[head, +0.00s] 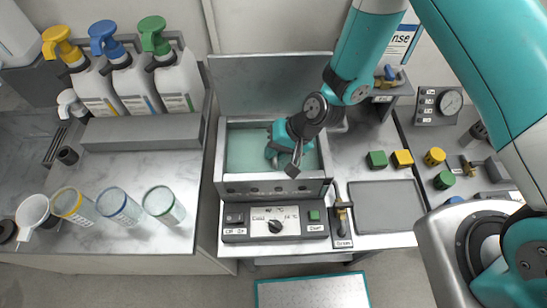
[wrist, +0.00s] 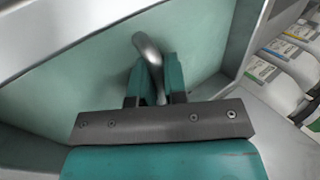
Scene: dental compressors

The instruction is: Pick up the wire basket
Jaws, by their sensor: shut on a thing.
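My gripper (head: 294,162) reaches down into the open, teal-lined tank (head: 243,148) in the head view. In the wrist view my gripper (wrist: 154,82) has its two teal fingers closed on a curved silver metal bar (wrist: 148,48), which looks like the handle of the wire basket. The bar arches up beyond the fingertips and runs down between them. I cannot make out the basket's mesh in either view. The gripper and arm cover part of the tank, and I cannot tell how high the handle is above the tank floor.
A raised lid (head: 265,84) stands behind the tank, and a control panel (head: 275,222) is in front. Pump bottles (head: 180,84) and glass beakers (head: 164,204) stand on the left counter.

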